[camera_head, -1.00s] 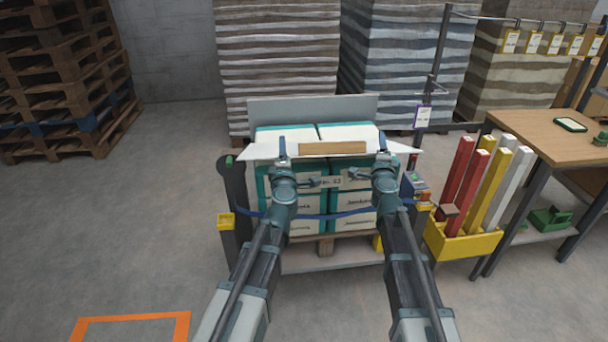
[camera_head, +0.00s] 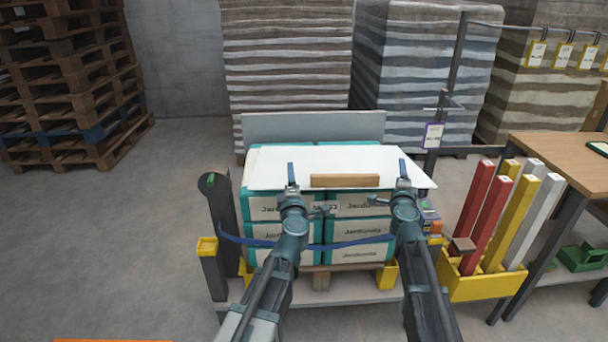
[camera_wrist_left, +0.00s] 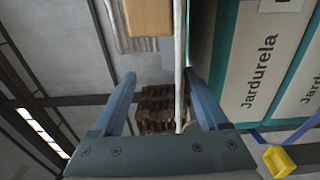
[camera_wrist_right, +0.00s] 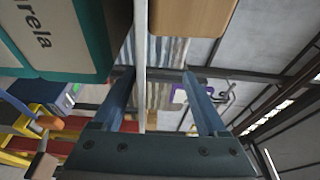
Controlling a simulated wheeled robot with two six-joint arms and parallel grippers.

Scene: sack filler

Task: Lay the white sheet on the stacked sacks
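The white sheet (camera_head: 345,163) spreads over the tops of the stacked sacks (camera_head: 356,230), teal with pale labels, with their back and left edges showing. Its front right corner sticks out past the stack. A wooden bar (camera_head: 345,181) is at the middle of its front edge. My left gripper (camera_head: 291,175) is at the front edge left of the bar; my right gripper (camera_head: 403,172) is right of it. In the wrist views the sheet's thin edge (camera_wrist_left: 180,50) (camera_wrist_right: 140,40) runs between widely parted fingers, nearer one finger each time.
A blue strap (camera_head: 330,245) crosses the sack fronts. A dark post (camera_head: 219,225) stands left. A yellow bin (camera_head: 478,285) of coloured posts and a wooden bench (camera_head: 555,145) stand right. A grey panel (camera_head: 312,126) is behind the stack. Floor at left is open.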

